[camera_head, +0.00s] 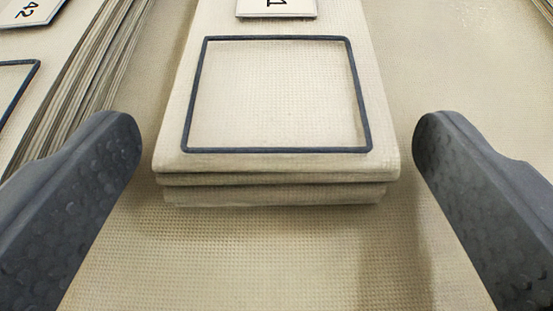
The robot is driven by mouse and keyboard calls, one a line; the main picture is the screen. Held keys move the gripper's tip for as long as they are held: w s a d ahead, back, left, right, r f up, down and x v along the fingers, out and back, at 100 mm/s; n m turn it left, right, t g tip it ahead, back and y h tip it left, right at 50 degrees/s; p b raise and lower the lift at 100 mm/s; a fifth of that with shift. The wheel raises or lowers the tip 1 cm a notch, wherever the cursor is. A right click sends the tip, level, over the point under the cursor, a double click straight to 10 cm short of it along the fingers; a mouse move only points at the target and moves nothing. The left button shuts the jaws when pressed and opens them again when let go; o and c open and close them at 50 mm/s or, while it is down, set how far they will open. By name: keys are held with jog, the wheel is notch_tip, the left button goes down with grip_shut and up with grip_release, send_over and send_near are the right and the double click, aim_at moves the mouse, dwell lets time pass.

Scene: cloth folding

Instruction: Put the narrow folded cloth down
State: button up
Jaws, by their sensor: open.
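The narrow folded cloth (275,165) is a beige stack of several layers, lying flat in the middle of the view. A dark blue square outline (277,95) marks its top near the front end. My gripper (277,135) is open, with one dark finger on each side of the cloth's near end. Both fingers stand apart from the cloth, with clear gaps. The cloth's far end runs out of the top of the view.
A white tag (276,7) marked 1 lies on the cloth. At left is another layered beige stack (75,75) with a tag (28,12) marked 42. The beige woven surface (260,260) in front is bare, and room is free at right.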

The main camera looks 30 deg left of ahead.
jog(key=p+v, duration=0.1)
jog(key=v, duration=0.8)
jog(key=shift+r+p, duration=0.1)
jog(key=shift+p, duration=0.3)
jog(key=shift+s+d+r+b, duration=0.1)
jog(key=shift+s+d+b, duration=0.3)
jog(key=shift+b, duration=0.25)
jog(key=shift+s+d+r+b, duration=0.3)
jog(key=shift+s+b, duration=0.1)
jog(key=shift+s, duration=0.2)
